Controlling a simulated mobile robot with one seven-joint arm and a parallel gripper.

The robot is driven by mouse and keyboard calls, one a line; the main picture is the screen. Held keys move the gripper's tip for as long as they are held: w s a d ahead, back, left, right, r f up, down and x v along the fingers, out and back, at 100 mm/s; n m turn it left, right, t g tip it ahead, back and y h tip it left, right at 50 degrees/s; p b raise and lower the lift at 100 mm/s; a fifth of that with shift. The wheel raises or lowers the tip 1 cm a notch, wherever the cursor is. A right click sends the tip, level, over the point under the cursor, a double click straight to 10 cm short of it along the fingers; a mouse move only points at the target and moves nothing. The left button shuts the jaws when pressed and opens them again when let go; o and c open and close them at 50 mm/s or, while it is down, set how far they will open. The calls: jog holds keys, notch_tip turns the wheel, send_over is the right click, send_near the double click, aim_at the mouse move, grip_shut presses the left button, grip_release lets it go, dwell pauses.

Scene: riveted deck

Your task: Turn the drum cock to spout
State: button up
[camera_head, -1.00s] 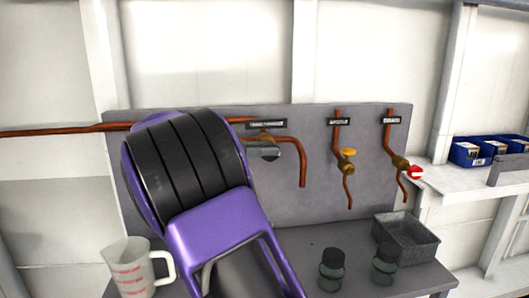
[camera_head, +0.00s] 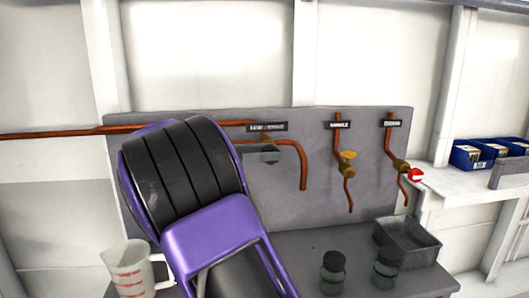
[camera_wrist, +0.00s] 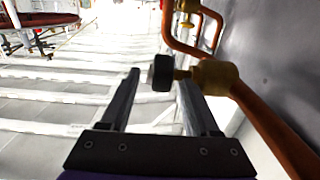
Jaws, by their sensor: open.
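The left cock has a brass body (camera_wrist: 215,76) and a black-ended handle (camera_wrist: 160,73), set in a copper pipe on the grey panel. My gripper (camera_wrist: 158,78) is open, with one finger on each side of the black end in the wrist view. I cannot tell whether the fingers touch it. In the head view, the cock's brass body (camera_head: 266,139) shows above a grey shape, with a bent copper spout (camera_head: 303,168) to its right. My arm hides the pipe to its left. The label (camera_head: 267,127) above is too blurred to read.
A middle cock with a yellow handle (camera_head: 347,156) and a right cock with a red handle (camera_head: 415,175) share the panel (camera_head: 230,205). Below stand a measuring jug (camera_head: 126,270), two dark-lidded jars (camera_head: 333,272) and a grey metal tray (camera_head: 420,253). Blue boxes (camera_head: 470,153) sit at right.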

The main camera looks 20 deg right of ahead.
jog(key=shift+a, duration=0.15)
jog(key=w+a+p, duration=0.1)
jog(key=a, duration=0.7)
jog(key=w+a+p, duration=0.2)
jog(key=a, duration=0.7)
jog(key=shift+w, duration=0.25)
jog(key=shift+d+f, duration=0.1)
